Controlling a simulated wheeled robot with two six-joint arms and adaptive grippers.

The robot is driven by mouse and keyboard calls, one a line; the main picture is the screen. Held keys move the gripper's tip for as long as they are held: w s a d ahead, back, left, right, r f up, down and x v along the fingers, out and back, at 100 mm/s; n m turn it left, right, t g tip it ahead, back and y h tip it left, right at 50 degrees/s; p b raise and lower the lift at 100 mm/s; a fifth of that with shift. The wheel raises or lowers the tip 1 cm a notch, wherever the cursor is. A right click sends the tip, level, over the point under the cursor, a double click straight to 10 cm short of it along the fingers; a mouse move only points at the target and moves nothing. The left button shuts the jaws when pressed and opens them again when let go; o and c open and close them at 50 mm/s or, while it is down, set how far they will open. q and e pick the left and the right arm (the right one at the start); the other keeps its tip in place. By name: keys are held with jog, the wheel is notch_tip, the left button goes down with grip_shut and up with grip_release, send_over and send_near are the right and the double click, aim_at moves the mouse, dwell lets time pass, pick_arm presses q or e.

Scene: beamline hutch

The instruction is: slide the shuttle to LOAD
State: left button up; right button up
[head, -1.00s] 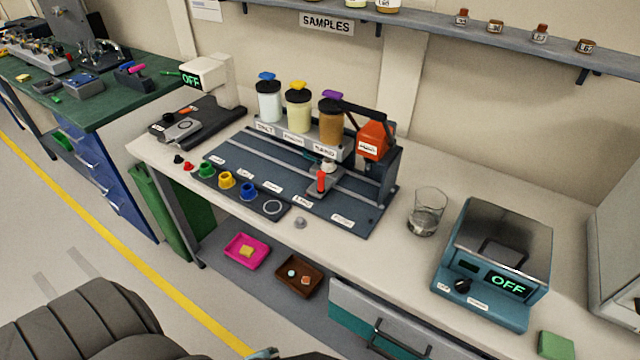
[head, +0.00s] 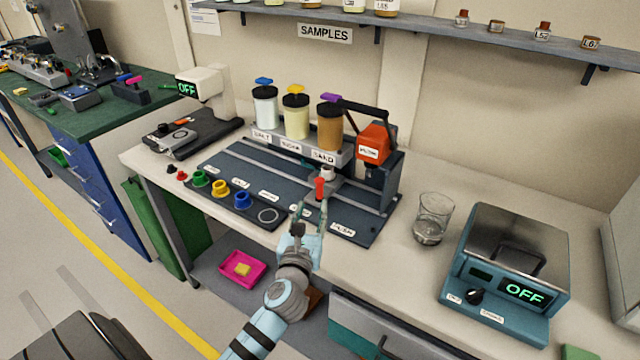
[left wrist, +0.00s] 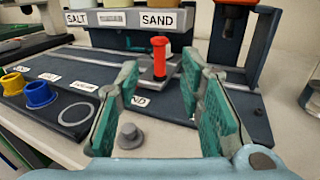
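The shuttle (head: 323,182) is a small grey carriage with an upright red handle and a pale cup on it. It sits on the rail of the dark station base (head: 352,228), near the SAND hopper (head: 329,124). Its red handle (left wrist: 159,58) stands upright in the left wrist view. My left gripper (head: 311,214) is open in front of the handle. In the left wrist view the handle shows between the spread green pads (left wrist: 162,90), beyond them and not touching. Labels line the base's front; I cannot read LOAD on any. My right gripper is out of view.
An orange press (head: 373,143) stands right of the shuttle. Yellow and blue cups (head: 241,199) sit along the front left. A small grey knob (left wrist: 129,136) is on the bench below the gripper. A glass beaker (head: 432,218) and a teal hotplate (head: 508,270) stand right.

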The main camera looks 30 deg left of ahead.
aim_at(319, 185)
pick_arm(q)
jog(key=b+x, duration=0.1)
jog(key=x, duration=0.4)
jog(key=b+x, duration=0.1)
jog(key=x, duration=0.4)
jog(key=shift+w+a+f, duration=0.1)
jog(key=shift+w+f, duration=0.15)
jog(key=shift+w, duration=0.1)
jog(key=shift+w+a+r, duration=0.2)
jog(key=shift+w, duration=0.25)
jog(key=shift+c, duration=0.6)
grip_shut()
